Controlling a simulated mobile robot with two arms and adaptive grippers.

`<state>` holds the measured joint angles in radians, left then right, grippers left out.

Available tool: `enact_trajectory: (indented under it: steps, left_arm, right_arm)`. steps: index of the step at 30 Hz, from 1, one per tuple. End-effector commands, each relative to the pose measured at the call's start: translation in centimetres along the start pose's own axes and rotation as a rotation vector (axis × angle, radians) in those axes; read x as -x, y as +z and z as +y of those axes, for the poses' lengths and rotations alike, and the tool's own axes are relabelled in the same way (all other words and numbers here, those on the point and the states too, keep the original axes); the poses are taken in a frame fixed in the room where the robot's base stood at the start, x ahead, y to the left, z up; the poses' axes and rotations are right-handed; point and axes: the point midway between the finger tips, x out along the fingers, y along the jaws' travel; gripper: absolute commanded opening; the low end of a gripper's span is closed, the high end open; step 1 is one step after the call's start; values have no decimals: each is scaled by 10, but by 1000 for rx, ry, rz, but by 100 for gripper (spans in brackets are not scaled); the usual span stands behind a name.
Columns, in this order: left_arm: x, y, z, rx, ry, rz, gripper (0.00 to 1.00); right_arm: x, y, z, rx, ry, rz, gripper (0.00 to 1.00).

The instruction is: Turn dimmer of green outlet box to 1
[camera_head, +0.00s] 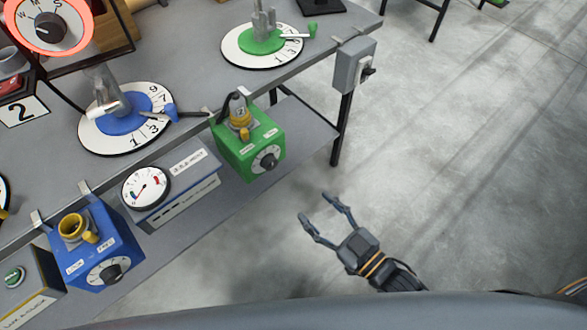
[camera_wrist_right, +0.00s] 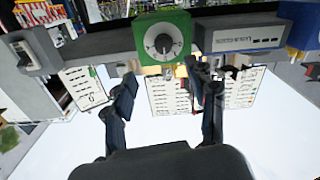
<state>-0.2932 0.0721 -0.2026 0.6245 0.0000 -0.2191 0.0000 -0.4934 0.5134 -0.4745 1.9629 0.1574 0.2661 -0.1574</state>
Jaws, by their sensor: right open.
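The green outlet box (camera_head: 237,154) is mounted at the bench's front edge in the head view. A yellow socket with a plug (camera_head: 240,115) in it is on its top. Its round dimmer dial with a dark knob (camera_head: 268,160) is on the front face. The right wrist view shows the dial (camera_wrist_right: 163,43) ahead, between the fingers; its numbers are too small to read. My right gripper (camera_head: 317,206) is open and empty, apart from the box, to the lower right of it. It also shows in the wrist view (camera_wrist_right: 164,76). My left gripper is not in view.
A blue outlet box (camera_head: 82,250) and a meter box (camera_head: 185,190) line the bench edge to the left. A grey switch box (camera_head: 353,64) is at the bench corner. Numbered discs with blue (camera_head: 122,112) and green centres stand on the bench. The floor (camera_head: 460,170) at right is clear.

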Motion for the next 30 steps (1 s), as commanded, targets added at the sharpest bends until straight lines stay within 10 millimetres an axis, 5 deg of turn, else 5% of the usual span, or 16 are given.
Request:
enact_trajectory:
  steps: [7, 21, 30]
  left_arm:
    - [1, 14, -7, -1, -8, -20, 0]
    - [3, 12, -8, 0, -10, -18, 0]
    - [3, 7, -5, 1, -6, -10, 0]
  right_arm:
    - [-23, -10, -1, -1, -3, 23, 57]
    - [-117, -11, -2, -2, -3, 20, 57]
    - [-138, -10, -2, -1, -4, 18, 57]
